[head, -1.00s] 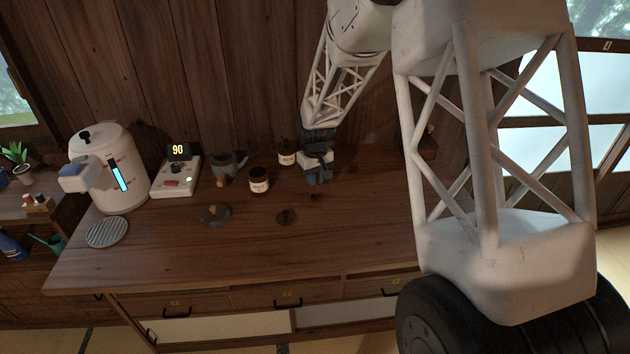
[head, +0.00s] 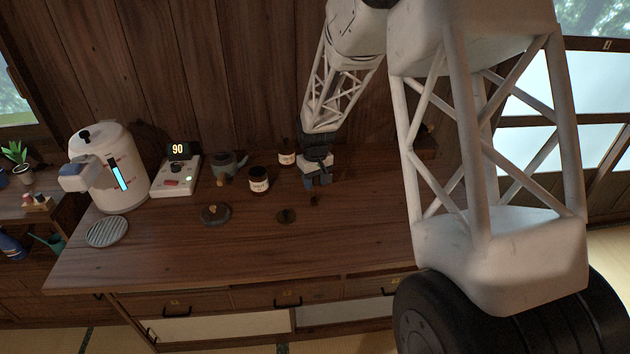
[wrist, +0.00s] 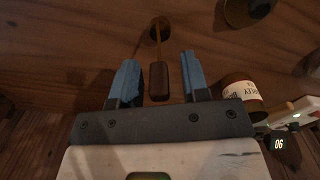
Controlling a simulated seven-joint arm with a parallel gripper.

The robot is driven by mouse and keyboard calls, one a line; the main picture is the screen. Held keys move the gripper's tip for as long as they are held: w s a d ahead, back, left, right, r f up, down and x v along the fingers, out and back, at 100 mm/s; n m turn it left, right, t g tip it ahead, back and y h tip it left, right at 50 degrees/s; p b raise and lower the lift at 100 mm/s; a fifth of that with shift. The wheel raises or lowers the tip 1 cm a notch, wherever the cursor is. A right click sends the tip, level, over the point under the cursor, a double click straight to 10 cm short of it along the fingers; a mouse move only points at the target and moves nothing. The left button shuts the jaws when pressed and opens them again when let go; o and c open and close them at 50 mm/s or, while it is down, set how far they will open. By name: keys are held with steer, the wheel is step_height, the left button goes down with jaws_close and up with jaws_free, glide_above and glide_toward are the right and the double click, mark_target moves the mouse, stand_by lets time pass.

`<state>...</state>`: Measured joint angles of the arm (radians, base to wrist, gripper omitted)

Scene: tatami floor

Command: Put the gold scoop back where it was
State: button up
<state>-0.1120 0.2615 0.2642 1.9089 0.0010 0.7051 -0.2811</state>
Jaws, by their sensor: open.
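The scoop lies below my gripper in the wrist view. Its dark brown handle (wrist: 158,82) shows between the two blue fingers, with a gap on each side. A thin gold stem runs from the handle to a small round bowl (wrist: 160,29) beyond the fingertips. My gripper (wrist: 159,62) is open and appears to straddle the handle. In the head view my gripper (head: 318,184) is low over the back of the wooden counter, and the scoop is mostly hidden there. I cannot tell how far the fingers are above the wood.
A labelled jar (head: 259,181) stands left of my gripper, another jar (head: 287,155) behind it. Two dark round pieces (head: 286,216) (head: 215,215) lie in front. A teapot (head: 229,167), scale (head: 176,177) and white kettle (head: 107,168) stand further left. The counter front (head: 330,245) is clear.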

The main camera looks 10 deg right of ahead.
steer(key=shift+r, duration=0.1)
step_height(320, 180, up, 12)
steer(key=shift+f, duration=0.15)
steer(key=shift+r, duration=0.25)
stand_by(0.4)
steer(key=shift+s, duration=0.1)
stand_by(0.6)
steer(key=s+d+r+m+t, duration=0.1)
steer(key=s+d+r, duration=0.2)
steer(key=s+r, duration=0.5)
steer(key=s+d+r+m, duration=0.1)
steer(key=s+d+r, duration=0.15)
steer(key=s, duration=0.85)
steer(key=s+d+r+m+t, duration=0.1)
steer(key=s+d+m, duration=0.1)
steer(key=s, duration=2.3)
steer(key=shift+d+m+t, duration=0.3)
steer(key=shift+d+m, duration=0.1)
steer(key=shift+d, duration=0.2)
